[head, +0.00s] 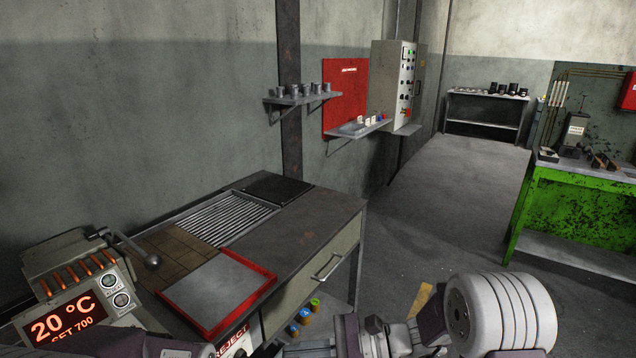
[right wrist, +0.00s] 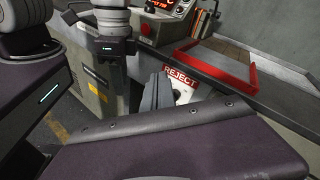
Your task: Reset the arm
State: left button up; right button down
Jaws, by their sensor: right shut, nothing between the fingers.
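My right gripper (head: 305,348) shows at the bottom of the head view, in front of the bench, its fingers pointing left. In the right wrist view its grey fingers (right wrist: 150,95) are together with nothing held. They appear in front of the bench's lower front, beside the REJECT sign (right wrist: 181,77); I cannot tell the gap. My right forearm comes in from the lower right. At the lower left of the head view, a dark part of my left arm is cut off by the frame edge, and its finger opening cannot be made out.
The bench holds a red-rimmed tray (head: 217,292), a roller grate (head: 222,218) and a control box (head: 75,290) reading 20 °C. A green table (head: 575,205) stands right. The floor between (head: 440,200) is clear.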

jog(key=s+d+f+n+g+h, duration=0.2)
jog(key=s+d+f+n+h, duration=0.15)
jog(key=s, duration=0.25)
jog(key=s+d+f+n+g+h, duration=0.1)
jog(key=s+d+f+n+h, duration=0.1)
jog(key=s+n+h, duration=0.3)
jog(key=d+f+n+t+h, duration=0.1)
jog(key=d+f+n+h, duration=0.15)
jog(key=d, duration=0.55)
jog(key=d+f+n+t+h, duration=0.2)
jog(key=d+f+h, duration=0.15)
jog(key=d, duration=0.45)
notch_tip(320, 180, up, 13)
jog(key=w+p, duration=0.2)
jog(key=p, duration=1)
jog(key=shift+d+f+t+h, duration=0.2)
jog(key=shift+t+h, duration=0.1)
jog(key=shift+h, duration=0.15)
